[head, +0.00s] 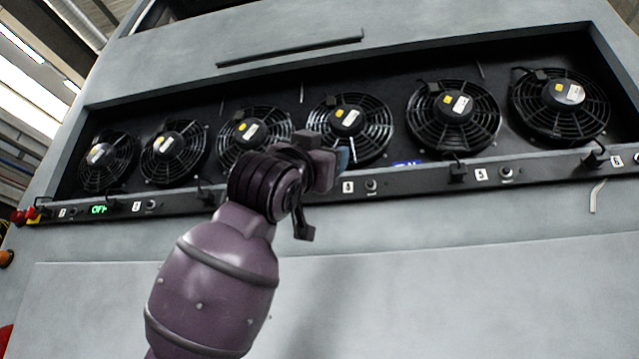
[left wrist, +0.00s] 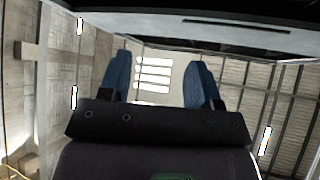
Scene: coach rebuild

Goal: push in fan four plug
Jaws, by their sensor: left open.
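A row of several black fans sits in a recess of the grey coach panel. Fan four (head: 347,125), counted from the left, is behind and above my left gripper (head: 342,160). The sill label (head: 348,187) below fan four shows just right of the gripper. The fan four plug cannot be made out; my gripper and wrist cover the sill left of that label. In the left wrist view, the blue fingers of the left gripper (left wrist: 158,78) are apart, with nothing between them. Whether a finger touches anything cannot be told. My right gripper is not in view.
Black plugs (head: 457,171) and (head: 595,157) stand on the sill to the right, another plug (head: 205,193) left of my arm. A green display (head: 98,209) reads OFF. A pale strip (head: 597,197) hangs at the right.

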